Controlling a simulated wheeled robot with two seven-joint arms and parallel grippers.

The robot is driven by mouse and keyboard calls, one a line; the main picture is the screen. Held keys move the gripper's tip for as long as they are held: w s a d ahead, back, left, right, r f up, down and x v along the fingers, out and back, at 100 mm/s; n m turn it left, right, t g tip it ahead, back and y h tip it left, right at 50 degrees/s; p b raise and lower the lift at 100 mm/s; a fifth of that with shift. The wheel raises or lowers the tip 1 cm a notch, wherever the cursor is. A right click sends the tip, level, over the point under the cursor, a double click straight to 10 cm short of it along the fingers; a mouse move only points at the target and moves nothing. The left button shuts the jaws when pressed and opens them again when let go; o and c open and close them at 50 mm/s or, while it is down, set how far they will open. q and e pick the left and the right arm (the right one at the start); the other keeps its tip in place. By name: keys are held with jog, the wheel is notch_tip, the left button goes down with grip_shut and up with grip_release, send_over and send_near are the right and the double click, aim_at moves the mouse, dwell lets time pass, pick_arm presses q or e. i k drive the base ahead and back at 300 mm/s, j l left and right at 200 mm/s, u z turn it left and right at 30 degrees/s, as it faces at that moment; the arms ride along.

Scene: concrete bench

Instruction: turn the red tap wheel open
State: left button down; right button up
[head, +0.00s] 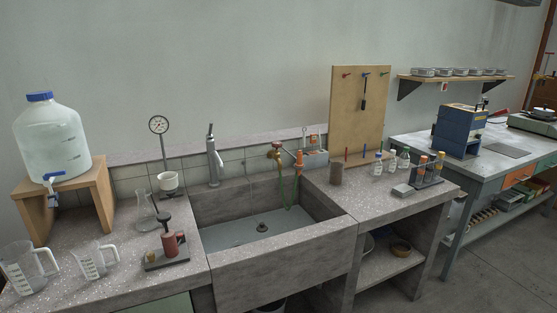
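A brass tap (277,153) is fixed to the wall behind the concrete sink (283,256), right of the grey upright faucet (213,158). A small reddish wheel (275,144) seems to sit on top of the brass tap; it is too small for me to tell how far it is turned. An orange-red piece (299,160) hangs just right of the tap, and a green hose (283,190) hangs below into the sink. No water shows. Neither of my grippers is in view.
A wooden board (358,110) rises behind. The sink is mostly empty.

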aim_at(276, 144)
jog(key=i+j+z, duration=0.1)
jog(key=i+z, duration=0.15)
jog(key=i, duration=0.15)
jog(key=i+j+z, duration=0.3)
jog(key=i, duration=0.15)
jog(key=l, duration=0.1)
